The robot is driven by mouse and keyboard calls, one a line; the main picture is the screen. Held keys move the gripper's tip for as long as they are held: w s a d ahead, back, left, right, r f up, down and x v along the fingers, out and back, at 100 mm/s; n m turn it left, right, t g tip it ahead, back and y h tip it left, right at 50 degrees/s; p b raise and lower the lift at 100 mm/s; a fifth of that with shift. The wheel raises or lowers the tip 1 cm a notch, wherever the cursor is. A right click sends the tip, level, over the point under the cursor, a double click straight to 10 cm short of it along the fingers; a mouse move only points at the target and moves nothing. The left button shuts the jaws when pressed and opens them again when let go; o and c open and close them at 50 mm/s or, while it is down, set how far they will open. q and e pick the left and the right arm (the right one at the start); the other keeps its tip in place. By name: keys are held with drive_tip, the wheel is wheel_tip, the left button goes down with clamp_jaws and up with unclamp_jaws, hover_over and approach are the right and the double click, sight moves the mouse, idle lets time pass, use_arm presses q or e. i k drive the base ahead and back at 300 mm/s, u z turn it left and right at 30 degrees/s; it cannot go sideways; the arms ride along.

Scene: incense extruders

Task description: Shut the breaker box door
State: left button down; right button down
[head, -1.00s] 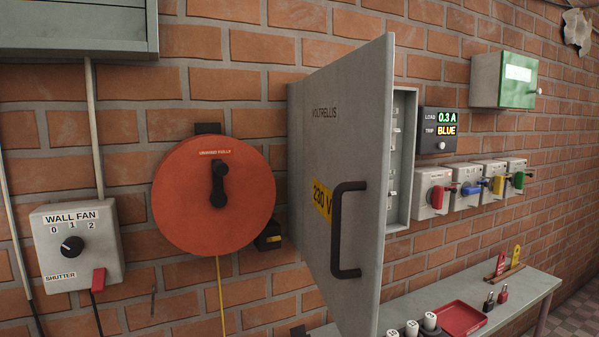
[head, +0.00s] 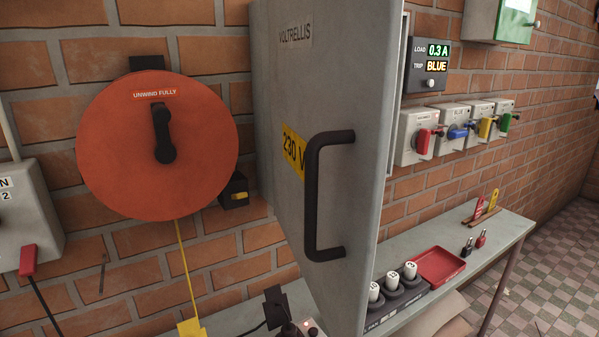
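The grey breaker box door (head: 270,140) stands wide open, swung out from the brick wall toward me. It carries a black bar handle (head: 312,200), a yellow "230 V" label (head: 293,152) and the word "VOLTRELLIS". The door hides nearly all of the box behind it; only a thin strip of the box edge shows to its right. Neither of my grippers is in the head view, and nothing touches the handle.
A red cable reel (head: 110,140) hangs left of the door. Right are a load display (head: 430,65) and several coloured switches (head: 420,135). Below, a grey bench (head: 495,240) holds a red tray (head: 437,264), padlocks (head: 480,238) and white-topped cylinders (head: 410,271). Checkered floor lies at right.

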sight(333, 65)
drive_tip(key=z, duration=1.35)
drive_tip(key=k, duration=0.7)
drive_tip(key=u, duration=1.15)
drive_tip(key=i, duration=0.5)
drive_tip(key=z, duration=0.05)
